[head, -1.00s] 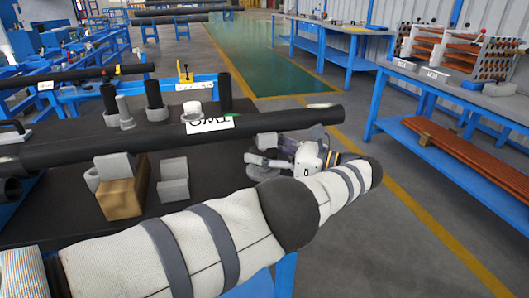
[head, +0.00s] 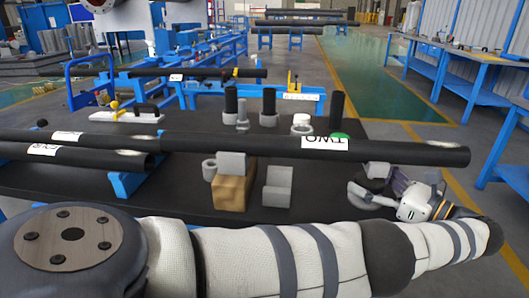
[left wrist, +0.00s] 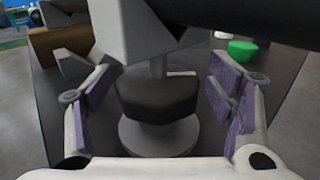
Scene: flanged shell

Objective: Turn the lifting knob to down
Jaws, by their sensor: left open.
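A dark, faceted lifting knob (left wrist: 158,98) sits in the middle of the left wrist view, above a round grey base and below a grey support (left wrist: 135,35) under a black pipe (left wrist: 250,22). My left gripper (left wrist: 160,82) is open, with one purple-padded finger on each side of the knob and a visible gap on both sides. In the head view my left gripper (head: 378,188) is below the right end of the long black pipe (head: 400,148). The knob is hard to make out there. My right gripper is not in view.
The pipe lies above the dark table (head: 330,185). A brown block (head: 232,190) and a grey block (head: 277,186) stand left of my gripper. Several dark cylinders, including one (head: 337,108), stand behind the pipe. A green piece (left wrist: 243,50) is beyond my right-hand finger.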

